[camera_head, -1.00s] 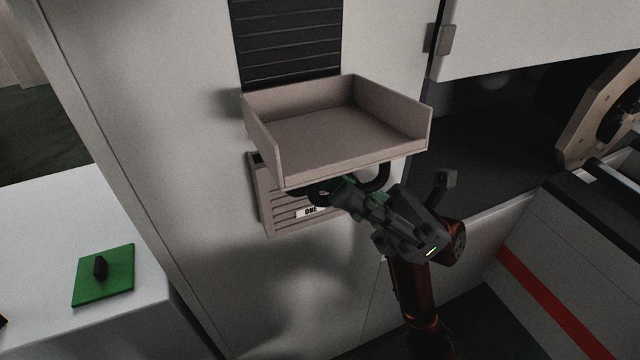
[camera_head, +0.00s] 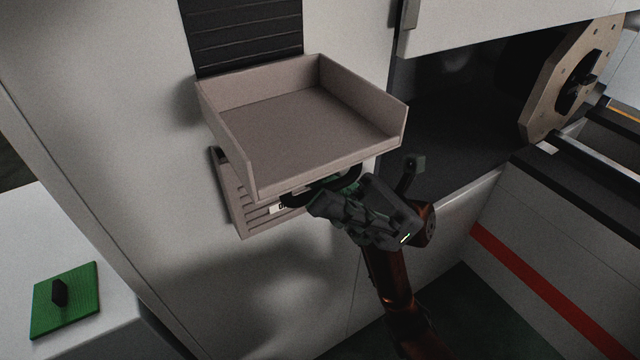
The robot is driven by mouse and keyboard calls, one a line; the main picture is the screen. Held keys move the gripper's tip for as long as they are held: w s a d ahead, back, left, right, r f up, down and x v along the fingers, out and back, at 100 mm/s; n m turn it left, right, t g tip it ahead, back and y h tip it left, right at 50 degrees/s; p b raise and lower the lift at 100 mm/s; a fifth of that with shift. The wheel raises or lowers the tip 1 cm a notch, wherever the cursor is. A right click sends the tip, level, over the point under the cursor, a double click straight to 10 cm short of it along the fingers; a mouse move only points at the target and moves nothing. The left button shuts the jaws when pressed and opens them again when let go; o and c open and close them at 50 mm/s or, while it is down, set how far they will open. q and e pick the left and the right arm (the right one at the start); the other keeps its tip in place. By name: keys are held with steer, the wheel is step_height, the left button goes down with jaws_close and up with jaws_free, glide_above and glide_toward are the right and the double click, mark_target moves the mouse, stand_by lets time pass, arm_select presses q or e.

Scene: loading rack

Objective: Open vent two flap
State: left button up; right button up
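A louvred beige vent flap (camera_head: 236,200) is on the white wall, below a beige tray. Its top edge stands off the wall with a dark gap at its upper left corner. Its label is partly covered, and its right part is hidden by the tray and my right gripper. My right gripper (camera_head: 322,186) reaches up from the lower right to just under the tray's front edge. Its black curved fingers look spread apart, with the tips partly hidden; contact with the flap cannot be told. A green patch shows between them. No label reading two is visible. My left gripper is out of view.
A green plate with a black knob (camera_head: 82,310) lies on a white surface at lower left. A dark recess and a wheel-like disc (camera_head: 575,80) are at right.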

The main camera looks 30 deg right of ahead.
steer(key=shift+f, duration=0.1)
steer(key=v, duration=1.2)
stand_by(0.4)
